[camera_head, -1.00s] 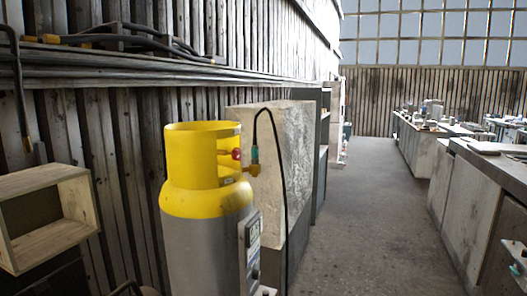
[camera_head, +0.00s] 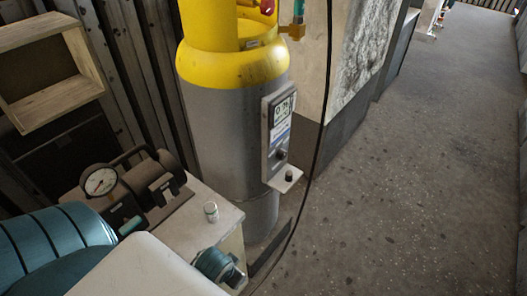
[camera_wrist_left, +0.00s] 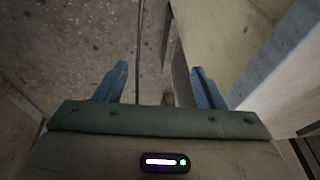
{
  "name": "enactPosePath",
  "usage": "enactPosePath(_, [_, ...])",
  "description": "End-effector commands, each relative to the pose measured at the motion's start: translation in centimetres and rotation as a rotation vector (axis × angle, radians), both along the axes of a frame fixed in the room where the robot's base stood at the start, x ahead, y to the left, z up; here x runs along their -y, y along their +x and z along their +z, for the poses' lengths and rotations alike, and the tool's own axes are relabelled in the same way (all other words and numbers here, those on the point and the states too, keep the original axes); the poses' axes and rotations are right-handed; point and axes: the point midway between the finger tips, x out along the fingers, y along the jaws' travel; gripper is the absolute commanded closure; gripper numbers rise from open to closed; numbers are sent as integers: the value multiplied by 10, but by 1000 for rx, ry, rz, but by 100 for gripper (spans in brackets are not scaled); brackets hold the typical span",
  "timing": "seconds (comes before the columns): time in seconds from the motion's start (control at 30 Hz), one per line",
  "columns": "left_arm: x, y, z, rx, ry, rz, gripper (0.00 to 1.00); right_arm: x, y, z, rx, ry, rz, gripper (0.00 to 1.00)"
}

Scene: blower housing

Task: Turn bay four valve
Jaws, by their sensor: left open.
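No part in view carries a readable bay-four label. A yellow-topped grey gas cylinder (camera_head: 232,135) stands upright in the head view. At its top, cut by the frame edge, a red knob (camera_head: 267,6) and a brass fitting (camera_head: 293,31) show. My right gripper is not in view.
A dial gauge (camera_head: 100,181) sits on dark equipment, beside a teal ribbed body (camera_head: 48,246) at lower left. A small display box (camera_head: 281,125) is on the cylinder's side. A black hose (camera_head: 326,110) hangs to the floor. Floor (camera_head: 420,170) is clear at right.

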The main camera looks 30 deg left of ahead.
Motion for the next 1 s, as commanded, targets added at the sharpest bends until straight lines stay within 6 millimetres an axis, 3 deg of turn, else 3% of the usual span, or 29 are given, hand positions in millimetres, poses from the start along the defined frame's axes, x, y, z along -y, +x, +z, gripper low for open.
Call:
enactPosePath(0.17, [11,13,58,79,-30,-2,37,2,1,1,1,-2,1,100])
enactPosePath(0.27, [24,37,96,187,-83,-1,37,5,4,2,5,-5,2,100])
enactPosePath(0.67, [72,181,203,735,-416,52,37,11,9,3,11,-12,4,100])
enactPosePath(0.77, [80,219,239,895,-526,82,37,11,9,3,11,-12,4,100])
enactPosePath(0.87, [85,262,287,1090,-671,131,37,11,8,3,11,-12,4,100])
enactPosePath(1.0, [77,318,378,1423,-943,246,37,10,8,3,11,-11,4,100])
